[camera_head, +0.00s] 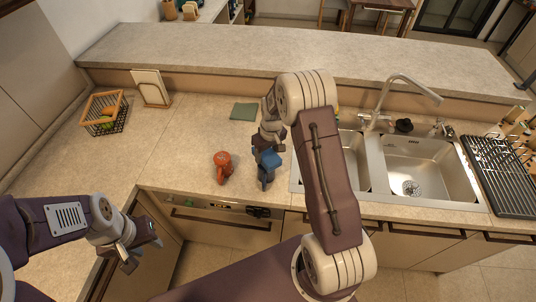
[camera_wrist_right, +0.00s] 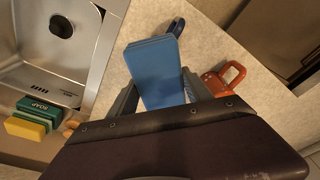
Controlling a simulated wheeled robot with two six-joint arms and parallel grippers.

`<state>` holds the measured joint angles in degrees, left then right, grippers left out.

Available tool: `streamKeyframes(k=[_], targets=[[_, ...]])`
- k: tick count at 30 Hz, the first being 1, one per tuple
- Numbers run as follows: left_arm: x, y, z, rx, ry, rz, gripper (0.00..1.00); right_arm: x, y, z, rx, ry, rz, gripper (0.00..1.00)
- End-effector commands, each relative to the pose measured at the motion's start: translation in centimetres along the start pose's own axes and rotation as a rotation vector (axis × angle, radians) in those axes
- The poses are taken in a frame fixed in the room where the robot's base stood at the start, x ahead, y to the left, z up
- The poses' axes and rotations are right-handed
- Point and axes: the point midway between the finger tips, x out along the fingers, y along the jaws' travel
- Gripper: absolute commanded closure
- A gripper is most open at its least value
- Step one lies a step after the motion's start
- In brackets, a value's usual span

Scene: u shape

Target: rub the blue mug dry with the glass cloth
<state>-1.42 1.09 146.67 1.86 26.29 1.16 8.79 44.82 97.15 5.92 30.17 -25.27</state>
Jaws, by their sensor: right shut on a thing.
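My right gripper (camera_wrist_right: 160,88) is shut on a folded blue cloth (camera_wrist_right: 155,65), which sticks out between the fingers. In the head view the cloth (camera_head: 269,158) is right over the blue mug (camera_head: 265,178), near the counter's front edge. In the wrist view the cloth hides most of the blue mug (camera_wrist_right: 177,27); I cannot tell if they touch. My left gripper (camera_head: 143,252) is open and empty, low in front of the counter at the left.
A red mug (camera_head: 223,166) stands just left of the blue mug. A green folded cloth (camera_head: 244,111) lies further back. The sink (camera_head: 412,168) is on the right, with soap and a sponge (camera_wrist_right: 27,127) beside it. A fruit basket (camera_head: 104,113) stands at the back left.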

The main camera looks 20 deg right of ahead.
Motion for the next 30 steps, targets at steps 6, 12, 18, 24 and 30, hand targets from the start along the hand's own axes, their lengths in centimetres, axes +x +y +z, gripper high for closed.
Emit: streamKeyframes(k=[6, 12, 18, 24, 30], targets=[[-2.0, 0.0, -0.2, 0.0, 0.0, 0.0, 0.64, -2.4, -0.2, -0.6, -0.001, 0.001, 0.001, 0.75], [-3.4, 0.1, -0.3, 0.0, 0.0, 0.0, 0.64, -4.2, -0.5, -0.9, -0.001, 0.001, 0.001, 0.75], [-4.0, 0.1, -0.4, 0.0, 0.0, 0.0, 0.64, -5.1, -0.6, -1.2, 0.001, 0.001, 0.001, 0.75], [-3.9, 0.1, -0.4, 0.0, 0.0, 0.0, 0.64, -5.0, -0.6, -1.1, 0.001, 0.001, 0.001, 0.75], [-3.9, 0.1, -0.4, 0.0, 0.0, 0.0, 0.64, -5.0, -0.6, -1.1, 0.001, 0.001, 0.001, 0.75]])
